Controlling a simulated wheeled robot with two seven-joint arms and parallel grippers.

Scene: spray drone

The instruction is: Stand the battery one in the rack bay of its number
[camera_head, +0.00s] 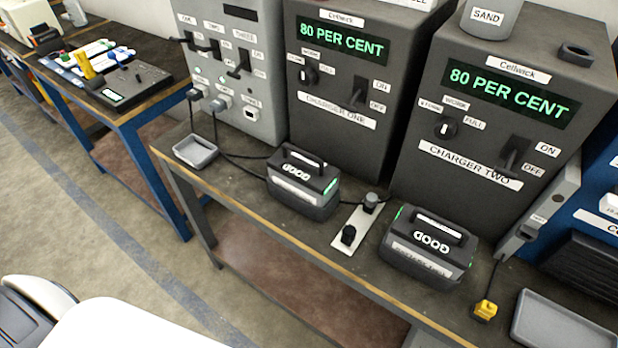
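Two dark grey batteries with top handles stand upright on the workbench (250,217). Each carries a white label reading GOOD, upside down in the view. The left battery (303,184) is in front of the charger marked CHARGER ONE (330,142). The right battery (428,248) is in front of CHARGER TWO (475,205). The small labels on their front faces are too small to read surely, so I cannot tell for certain which is battery one. I cannot make out a numbered rack bay. Neither of my grippers is in view.
Both charger displays read 80 PER CENT. A yellow connector (486,311) and a grey tray (565,325) are at the right; a small tray (195,151) is at the left. Floor (90,230) is clear.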

